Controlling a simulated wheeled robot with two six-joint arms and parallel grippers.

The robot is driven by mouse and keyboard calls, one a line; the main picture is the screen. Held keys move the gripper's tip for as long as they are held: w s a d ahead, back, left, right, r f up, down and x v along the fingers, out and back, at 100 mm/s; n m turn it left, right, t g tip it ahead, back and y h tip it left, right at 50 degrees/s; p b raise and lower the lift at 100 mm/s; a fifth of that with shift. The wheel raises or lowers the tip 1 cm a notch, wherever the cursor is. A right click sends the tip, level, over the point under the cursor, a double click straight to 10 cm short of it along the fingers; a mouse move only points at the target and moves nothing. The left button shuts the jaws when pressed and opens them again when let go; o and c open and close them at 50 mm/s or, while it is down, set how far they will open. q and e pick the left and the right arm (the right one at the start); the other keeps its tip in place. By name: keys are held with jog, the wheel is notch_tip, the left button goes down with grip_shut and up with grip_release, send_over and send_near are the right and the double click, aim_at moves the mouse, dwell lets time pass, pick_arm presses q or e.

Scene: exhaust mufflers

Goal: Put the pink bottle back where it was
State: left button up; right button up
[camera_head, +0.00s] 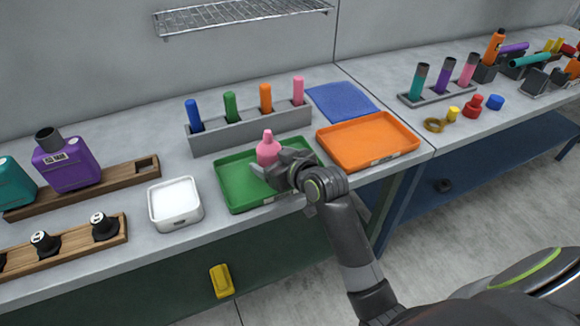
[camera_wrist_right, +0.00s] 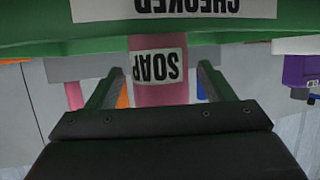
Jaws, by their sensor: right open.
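The pink bottle (camera_head: 267,147) stands upright in the green tray (camera_head: 232,188) in the head view. In the right wrist view, which is upside down, the bottle (camera_wrist_right: 160,92) carries a white label reading SOAP. The tray's wall (camera_wrist_right: 40,48) there bears a CHECKED label. My right gripper (camera_head: 271,167) is low at the tray, with its two fingers open on either side of the bottle. A gap shows between each finger and the bottle in the wrist view. The gripper hides the bottle's lower part in the head view. My left gripper is not in view.
An orange tray (camera_head: 370,122) and blue mat (camera_head: 340,100) lie to the right. Behind is a grey rack (camera_head: 252,131) with several coloured tubes. A white tray (camera_head: 174,224) is left of the green one. A wooden rack (camera_head: 108,181) holds a purple bottle (camera_head: 69,167) and has an empty square slot.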

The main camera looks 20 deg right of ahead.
jog(key=v, duration=1)
jog(key=shift+s+r, duration=0.1)
jog(key=s+d+f+m+g+h, duration=0.1)
jog(key=s+d+f+g+h, duration=0.15)
jog(key=s+f, duration=0.5)
jog(key=s+d+f+m+g+h, duration=0.15)
jog(key=s+d+f+g, duration=0.25)
jog(key=s, duration=0.7)
jog(key=s+d+f+m+g+h, duration=0.1)
jog(key=s+d+f+g+h, duration=0.2)
jog(key=s+f, duration=0.45)
notch_tip(320, 180, down, 23)
jog(key=d+g+y, duration=0.1)
jog(key=d+y, duration=0.1)
jog(key=s+a+f+g, duration=0.1)
jog(key=s+f, duration=1.4)
jog(key=shift+s+f, duration=0.15)
jog(key=shift+f, duration=0.15)
jog(key=shift+a+g, duration=0.1)
jog(key=shift+g, duration=0.15)
